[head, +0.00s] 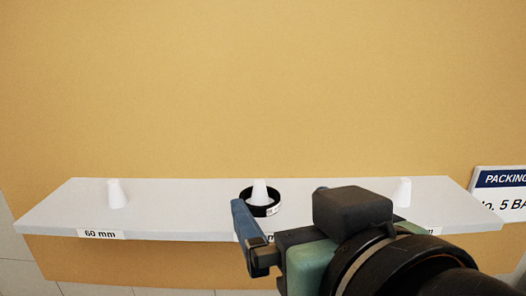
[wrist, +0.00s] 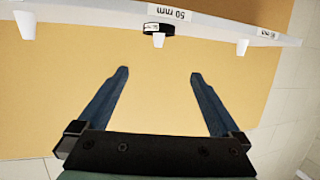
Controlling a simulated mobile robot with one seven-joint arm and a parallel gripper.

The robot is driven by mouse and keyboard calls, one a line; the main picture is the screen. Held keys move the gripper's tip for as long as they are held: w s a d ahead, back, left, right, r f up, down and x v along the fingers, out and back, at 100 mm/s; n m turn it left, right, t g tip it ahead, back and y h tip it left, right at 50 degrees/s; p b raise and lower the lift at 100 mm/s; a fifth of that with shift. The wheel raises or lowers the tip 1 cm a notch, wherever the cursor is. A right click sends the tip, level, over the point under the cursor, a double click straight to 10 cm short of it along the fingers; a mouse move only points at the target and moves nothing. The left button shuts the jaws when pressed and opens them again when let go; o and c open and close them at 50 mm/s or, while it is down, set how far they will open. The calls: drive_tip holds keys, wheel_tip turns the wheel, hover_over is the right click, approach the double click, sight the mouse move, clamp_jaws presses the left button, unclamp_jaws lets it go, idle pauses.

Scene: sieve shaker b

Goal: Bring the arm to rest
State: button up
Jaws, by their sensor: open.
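My gripper (wrist: 158,75) is open, its two blue fingers wide apart with nothing between them in the wrist view. In the head view my gripper (head: 285,222) is in front of the shelf, right of centre, and hides part of its front edge. A black ring (head: 260,209) sits around the middle white peg (head: 260,190) on the white shelf (head: 180,205). In the wrist view the black ring (wrist: 160,29) is beyond the fingertips, apart from them, by the label reading 50 mm.
A left white peg (head: 117,194) stands bare above a 60 mm label (head: 101,233). The tan wall (head: 260,90) above the shelf is clear.

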wheel_tip(320, 180, up, 6)
drive_tip(key=s+a+m+t+h+b, duration=0.2)
drive_tip(key=a+t+h+b, duration=0.1)
drive_tip(key=t+b, duration=0.7)
drive_tip(key=t, duration=0.3)
drive_tip(key=shift+r+m+h, duration=0.25)
drive_tip(key=shift+m+h, duration=0.15)
drive_tip(key=shift+s+d, duration=0.1)
